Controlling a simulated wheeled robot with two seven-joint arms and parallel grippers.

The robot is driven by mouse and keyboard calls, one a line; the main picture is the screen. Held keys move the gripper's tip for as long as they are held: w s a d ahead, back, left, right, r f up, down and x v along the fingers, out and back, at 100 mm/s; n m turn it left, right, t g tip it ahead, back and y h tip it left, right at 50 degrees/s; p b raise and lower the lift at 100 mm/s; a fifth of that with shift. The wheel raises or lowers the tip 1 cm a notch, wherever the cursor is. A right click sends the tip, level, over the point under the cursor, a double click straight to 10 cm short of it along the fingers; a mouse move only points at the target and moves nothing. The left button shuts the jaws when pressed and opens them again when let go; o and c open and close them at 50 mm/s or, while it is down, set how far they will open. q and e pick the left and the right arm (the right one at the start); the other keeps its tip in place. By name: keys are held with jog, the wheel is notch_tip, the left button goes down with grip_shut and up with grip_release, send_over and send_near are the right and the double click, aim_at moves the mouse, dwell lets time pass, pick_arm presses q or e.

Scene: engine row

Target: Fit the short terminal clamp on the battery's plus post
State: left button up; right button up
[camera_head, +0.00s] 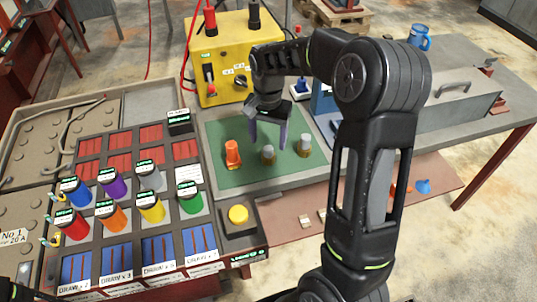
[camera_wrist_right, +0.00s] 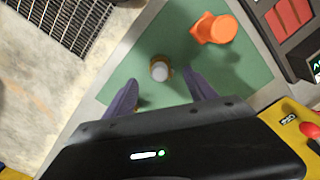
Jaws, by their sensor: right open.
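On a green mat (camera_head: 222,130) stand an orange piece (camera_head: 232,153) and two grey-topped cylindrical pieces, one in the middle (camera_head: 267,156) and one at right (camera_head: 304,144). I cannot tell which is the short terminal clamp, or where the battery's plus post is. My right gripper (camera_head: 268,143) is open and points down over the mat. In the right wrist view, the middle grey-topped piece (camera_wrist_right: 160,71) shows between the open fingers (camera_wrist_right: 160,84), with nothing gripped. The orange piece (camera_wrist_right: 215,28) lies clear of them.
A yellow box (camera_head: 222,60) with red and black posts stands behind the mat. Left is a panel of coloured cylinders (camera_head: 113,183), with a yellow button (camera_head: 238,214) at its front right corner. A blue mug (camera_head: 419,37) stands at the back right.

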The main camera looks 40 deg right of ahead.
aim_at(268, 148)
jog(key=shift+f, duration=0.2)
jog(key=shift+f+p, duration=0.85)
jog(key=shift+f, duration=1.55)
jog(key=shift+c, duration=0.2)
grip_shut()
